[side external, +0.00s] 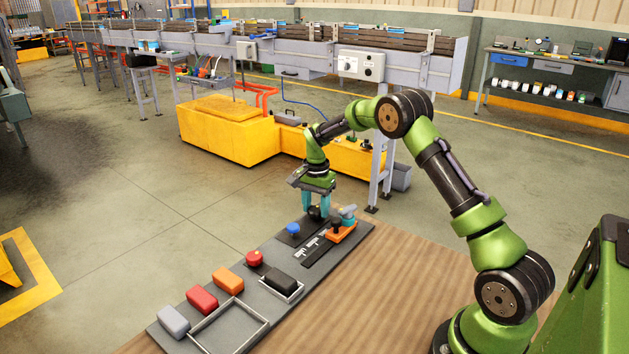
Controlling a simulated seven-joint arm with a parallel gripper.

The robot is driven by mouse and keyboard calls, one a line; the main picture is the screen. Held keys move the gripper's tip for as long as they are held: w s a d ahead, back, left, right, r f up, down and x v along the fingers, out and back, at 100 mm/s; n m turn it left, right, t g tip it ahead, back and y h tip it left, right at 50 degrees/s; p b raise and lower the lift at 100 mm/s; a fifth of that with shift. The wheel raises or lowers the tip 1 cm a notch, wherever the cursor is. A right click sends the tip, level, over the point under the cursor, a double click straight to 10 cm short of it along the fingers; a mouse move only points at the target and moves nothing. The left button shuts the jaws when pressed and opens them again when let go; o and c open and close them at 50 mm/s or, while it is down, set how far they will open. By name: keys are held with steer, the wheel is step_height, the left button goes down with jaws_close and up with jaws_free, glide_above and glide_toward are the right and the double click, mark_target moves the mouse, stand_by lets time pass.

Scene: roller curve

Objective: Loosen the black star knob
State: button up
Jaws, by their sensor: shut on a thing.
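The black star knob (315,213) sits near the far end of the dark grey panel (205,278) on the wooden table. My gripper (315,205) points down over the knob, with its teal fingers on either side of it. The gripper is shut on the knob. The fingers and the small size hide most of the knob, so I cannot tell how far it is turned.
A blue knob (292,230) stands just left of my gripper, and an orange and teal clamp (342,228) stands close on its right. A red knob (254,258), several coloured blocks and an empty tray (230,325) lie nearer. The table's right side (370,300) is clear.

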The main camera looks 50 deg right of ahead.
mark_target(318, 209)
steer(key=n, duration=0.5)
steer(key=shift+s+f+n, duration=0.1)
steer(key=shift+n, duration=0.2)
steer(key=n, duration=0.5)
steer(key=shift+d+n, duration=0.1)
steer(key=shift+n, duration=0.2)
steer(key=n, duration=0.5)
steer(key=shift+s+f, duration=0.1)
steer(key=n, duration=0.5)
steer(key=shift+d, duration=0.1)
steer(key=shift+s+n, duration=0.1)
steer(key=shift+n, duration=0.2)
steer(key=o, duration=1.1)
steer(key=shift+c, duration=0.2)
steer(key=shift+r, duration=0.2)
step_height(318, 209, up, 17)
steer(key=shift+f, duration=0.15)
